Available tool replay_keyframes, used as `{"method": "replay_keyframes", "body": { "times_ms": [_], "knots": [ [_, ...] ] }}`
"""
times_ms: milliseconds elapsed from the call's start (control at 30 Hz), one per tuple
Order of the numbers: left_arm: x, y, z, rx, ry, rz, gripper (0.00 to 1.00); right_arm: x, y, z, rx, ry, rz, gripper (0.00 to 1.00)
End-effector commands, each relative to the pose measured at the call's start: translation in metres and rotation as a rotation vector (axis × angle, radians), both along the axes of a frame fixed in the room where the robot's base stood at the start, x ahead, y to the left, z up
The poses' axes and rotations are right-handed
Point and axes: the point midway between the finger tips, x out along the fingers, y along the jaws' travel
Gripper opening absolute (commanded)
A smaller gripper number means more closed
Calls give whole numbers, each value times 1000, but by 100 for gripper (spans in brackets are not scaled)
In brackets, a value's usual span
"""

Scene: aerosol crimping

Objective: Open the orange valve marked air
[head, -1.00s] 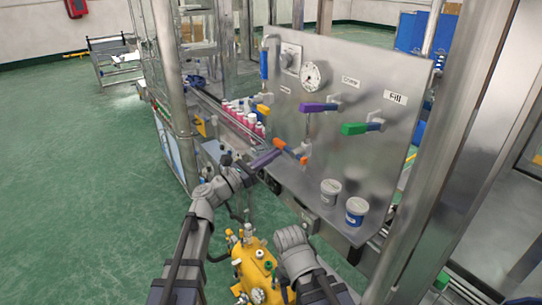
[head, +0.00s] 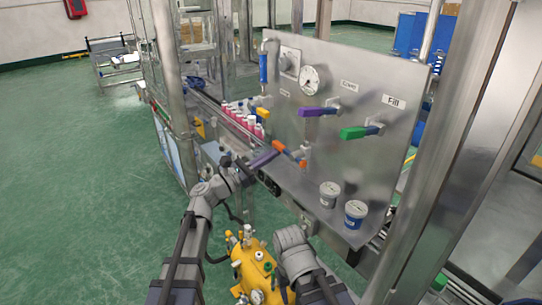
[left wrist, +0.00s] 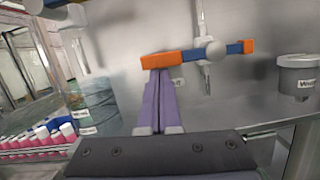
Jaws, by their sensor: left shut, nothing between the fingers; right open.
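The orange valve handle (head: 279,147) is low on the left part of the steel panel. In the left wrist view the orange handle (left wrist: 161,61) lies nearly level, with a blue middle and an orange far end. A small label (left wrist: 178,83) behind it is partly hidden. My left gripper (head: 274,152) has its purple fingers shut with nothing between them. In the left wrist view its fingertips (left wrist: 160,73) are just below the handle's left end; I cannot tell whether they touch. My right arm is at the bottom of the head view; its fingers are hidden.
The panel (head: 375,95) also carries a purple handle (head: 314,112), a green handle (head: 354,133) and a gauge (head: 313,79). Two cups (head: 330,194) (head: 355,214) stand on the ledge. Several pink bottles (head: 245,120) line the conveyor. A yellow tank (head: 252,268) stands below.

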Motion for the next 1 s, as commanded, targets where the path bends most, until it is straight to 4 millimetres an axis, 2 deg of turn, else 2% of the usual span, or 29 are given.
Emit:
{"method": "replay_keyframes", "body": {
  "times_ms": [367, 1000],
  "knots": [
    [4, 3, 15, 89, -125, 1, 0, 0, 0, 17, 0, 0, 1, 55],
    [-3, -2, 61, 439, -608, -1, 0, 0, 0, 79, 2, 0, -10, 55]
  ]
}}
